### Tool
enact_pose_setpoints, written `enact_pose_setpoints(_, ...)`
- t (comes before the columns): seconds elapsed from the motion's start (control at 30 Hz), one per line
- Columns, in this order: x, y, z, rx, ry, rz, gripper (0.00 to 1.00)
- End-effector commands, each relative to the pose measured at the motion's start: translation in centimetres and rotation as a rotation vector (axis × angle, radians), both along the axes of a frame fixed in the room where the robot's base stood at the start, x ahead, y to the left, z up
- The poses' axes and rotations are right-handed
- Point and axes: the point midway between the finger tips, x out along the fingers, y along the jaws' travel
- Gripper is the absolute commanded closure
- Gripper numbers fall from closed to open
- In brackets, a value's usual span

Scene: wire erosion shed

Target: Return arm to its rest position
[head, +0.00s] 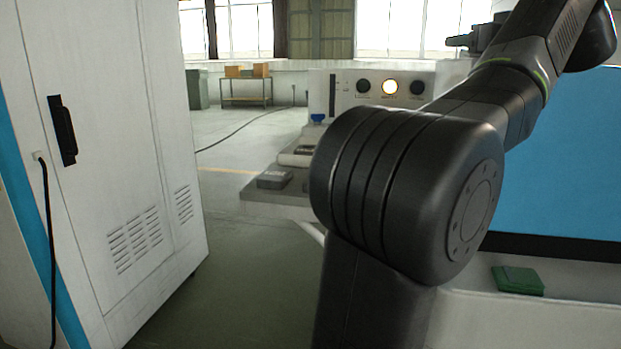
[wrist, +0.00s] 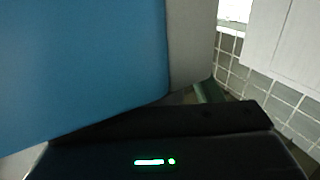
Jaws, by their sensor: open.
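My arm rises from the bottom middle of the head view, with its large dark elbow joint in the foreground, and runs up to the top right corner. My gripper (head: 458,41) shows only as a small dark shape behind the upper arm, in front of the bright windows. It is open, and I see nothing held in it. Most of it is hidden by the arm. In the wrist view a dark housing with a green light fills the bottom edge, and the fingertips cannot be made out.
A white cabinet (head: 120,130) stands close on the left. A machine with a blue panel (head: 560,160) is on the right; a blue panel (wrist: 80,60) also fills the wrist view's left. A green box (head: 518,280) lies on the pale ledge. Floor is clear beside the cabinet.

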Motion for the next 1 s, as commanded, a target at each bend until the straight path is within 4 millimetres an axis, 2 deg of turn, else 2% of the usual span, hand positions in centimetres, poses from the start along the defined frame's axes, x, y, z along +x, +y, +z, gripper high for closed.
enact_pose_setpoints(0.17, 0.6, 0.1, 0.0, 0.0, -0.001, -0.001, 0.41)
enact_pose_setpoints(0.57, 0.0, -0.1, 0.1, 0.0, 0.0, -0.002, 0.41)
enact_pose_setpoints(0.77, -2.6, -0.7, 0.1, 0.0, 0.001, -0.005, 0.41)
enact_pose_setpoints(1.0, -6.5, -1.6, 0.1, 0.002, 0.001, -0.006, 0.41)
